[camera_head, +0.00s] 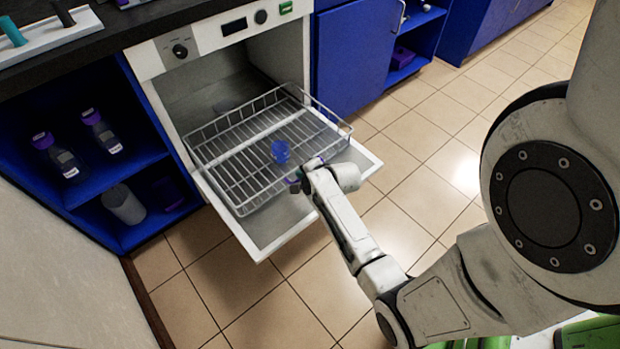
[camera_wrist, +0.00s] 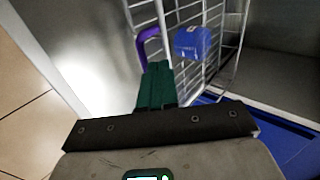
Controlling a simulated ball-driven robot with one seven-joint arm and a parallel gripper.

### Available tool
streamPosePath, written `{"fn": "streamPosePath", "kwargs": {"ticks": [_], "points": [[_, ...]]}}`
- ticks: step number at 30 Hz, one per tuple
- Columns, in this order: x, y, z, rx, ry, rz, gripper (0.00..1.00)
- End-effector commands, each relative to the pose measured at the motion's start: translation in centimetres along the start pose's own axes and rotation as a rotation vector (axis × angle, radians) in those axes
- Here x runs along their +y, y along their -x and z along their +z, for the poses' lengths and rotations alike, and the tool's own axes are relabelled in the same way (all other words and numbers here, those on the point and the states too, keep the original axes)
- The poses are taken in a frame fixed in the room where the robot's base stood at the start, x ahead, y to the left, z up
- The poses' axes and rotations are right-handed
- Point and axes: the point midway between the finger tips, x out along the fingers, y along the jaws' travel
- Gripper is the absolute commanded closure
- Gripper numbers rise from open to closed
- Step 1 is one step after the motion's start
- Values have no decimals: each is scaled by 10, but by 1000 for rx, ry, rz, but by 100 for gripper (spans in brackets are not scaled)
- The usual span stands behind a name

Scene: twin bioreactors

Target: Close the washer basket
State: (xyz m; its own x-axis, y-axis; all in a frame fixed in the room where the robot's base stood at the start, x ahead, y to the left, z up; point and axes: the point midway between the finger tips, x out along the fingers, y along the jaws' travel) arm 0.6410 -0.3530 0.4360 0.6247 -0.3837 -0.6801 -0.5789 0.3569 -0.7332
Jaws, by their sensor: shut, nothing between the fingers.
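The washer basket (camera_head: 200,140) is a wire rack, pulled out of the washer (camera_head: 150,62) over its lowered door (camera_head: 267,238). Its back end is at the washer opening. A small blue cup (camera_head: 281,151) stands in the basket. My gripper (camera_head: 296,184) is shut and empty at the basket's front edge; I cannot tell whether it touches the wire.
Blue shelves (camera_head: 110,190) with bottles stand left of the washer, under a dark counter (camera_head: 95,45). A blue cabinet (camera_head: 350,55) stands on the right. The tiled floor (camera_head: 430,130) in front and to the right is clear.

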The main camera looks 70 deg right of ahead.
Motion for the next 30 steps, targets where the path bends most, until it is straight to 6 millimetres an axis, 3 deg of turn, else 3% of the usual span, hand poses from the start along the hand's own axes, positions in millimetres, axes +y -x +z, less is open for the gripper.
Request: {"fn": "streamPosePath", "kwargs": {"ticks": [6, 21, 30], "points": [[0, -22, 0, 0, 1, -1, 100], [-1, -26, 0, -1, 2, 0, 100], [-26, -54, 2, -3, 6, -3, 100]]}}
